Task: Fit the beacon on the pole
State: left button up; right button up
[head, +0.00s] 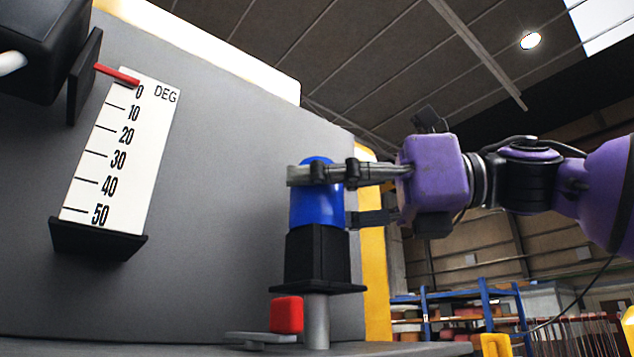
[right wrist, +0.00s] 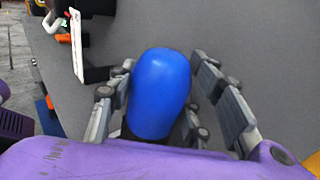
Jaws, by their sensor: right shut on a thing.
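The beacon has a blue dome (head: 309,207) on a black square base (head: 317,260) with a wider flange at its bottom. It stands upright directly over the grey pole (head: 316,320). The pole's top end is hidden by the base, so I cannot tell how far it is seated. My right gripper (head: 318,195) comes in from the right and is shut on the blue dome. In the right wrist view the dome (right wrist: 159,92) sits between the fingers. My left gripper is not in view.
A red block (head: 286,314) on a grey lever (head: 255,339) is beside the pole. A degree scale (head: 122,150) with a red pointer (head: 117,74) is on the grey panel (head: 225,170) at left. Blue shelving (head: 455,296) stands in the background at right.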

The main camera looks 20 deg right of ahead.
aim_at(331, 227)
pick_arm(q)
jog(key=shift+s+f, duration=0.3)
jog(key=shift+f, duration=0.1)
pick_arm(e)
jog(key=shift+f, duration=1.55)
pick_arm(q)
jog(key=shift+b, duration=0.3)
pick_arm(e)
jog(key=shift+f, duration=0.9)
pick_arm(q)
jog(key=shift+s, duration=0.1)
pick_arm(e)
jog(key=o, duration=1.5)
jog(key=shift+f, duration=0.1)
jog(key=shift+v, duration=6.05)
